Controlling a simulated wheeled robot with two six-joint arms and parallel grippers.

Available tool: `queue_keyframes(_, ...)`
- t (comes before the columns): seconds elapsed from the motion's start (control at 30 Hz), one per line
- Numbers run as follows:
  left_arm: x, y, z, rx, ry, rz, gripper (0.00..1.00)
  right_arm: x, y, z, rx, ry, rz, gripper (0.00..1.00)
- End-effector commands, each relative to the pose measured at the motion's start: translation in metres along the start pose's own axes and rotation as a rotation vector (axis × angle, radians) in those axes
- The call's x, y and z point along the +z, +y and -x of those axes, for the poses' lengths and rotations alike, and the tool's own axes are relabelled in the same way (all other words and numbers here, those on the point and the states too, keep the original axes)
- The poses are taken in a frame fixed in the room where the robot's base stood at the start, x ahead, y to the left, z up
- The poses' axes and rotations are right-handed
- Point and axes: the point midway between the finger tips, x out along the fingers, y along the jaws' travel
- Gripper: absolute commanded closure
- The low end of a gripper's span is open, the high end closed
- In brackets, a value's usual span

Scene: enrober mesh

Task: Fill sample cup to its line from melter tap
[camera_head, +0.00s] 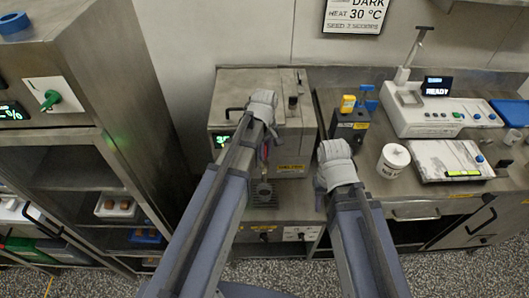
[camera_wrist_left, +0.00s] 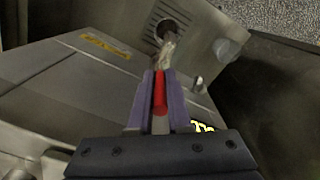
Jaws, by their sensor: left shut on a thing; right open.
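The melter (camera_head: 265,82) is a steel box at the centre of the head view. My left gripper (camera_head: 264,147) is at its front, shut on the red tap handle (camera_wrist_left: 160,92), which sits between the fingers in the left wrist view. The sample cup (camera_head: 263,189), small and grey, appears to stand on the slotted drip grate (camera_head: 264,202) below the tap. A round dark opening shows over the slots in the wrist view. The cup's line and fill level cannot be made out. My right gripper (camera_head: 321,183) is open and empty, right of the melter, partly hidden by its wrist.
A flat panel device (camera_head: 449,160) lies in front. A steel cabinet (camera_head: 75,70) stands left.

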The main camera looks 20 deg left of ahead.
Motion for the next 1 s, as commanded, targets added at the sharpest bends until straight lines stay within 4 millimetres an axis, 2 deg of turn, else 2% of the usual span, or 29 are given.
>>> queue_keyframes(0.57,0.001,0.002,-0.001,-0.010,0.006,-0.001,1.00,0.000,0.000,-0.001,0.000,0.000,0.000,0.53)
queue_keyframes(0.73,0.006,0.013,-0.003,-0.121,0.080,-0.008,1.00,0.000,-0.001,-0.006,0.000,0.000,0.000,0.53)
queue_keyframes(1.0,0.015,0.025,-0.010,-0.322,0.215,-0.004,1.00,-0.002,-0.003,-0.026,0.000,0.000,0.000,0.53)
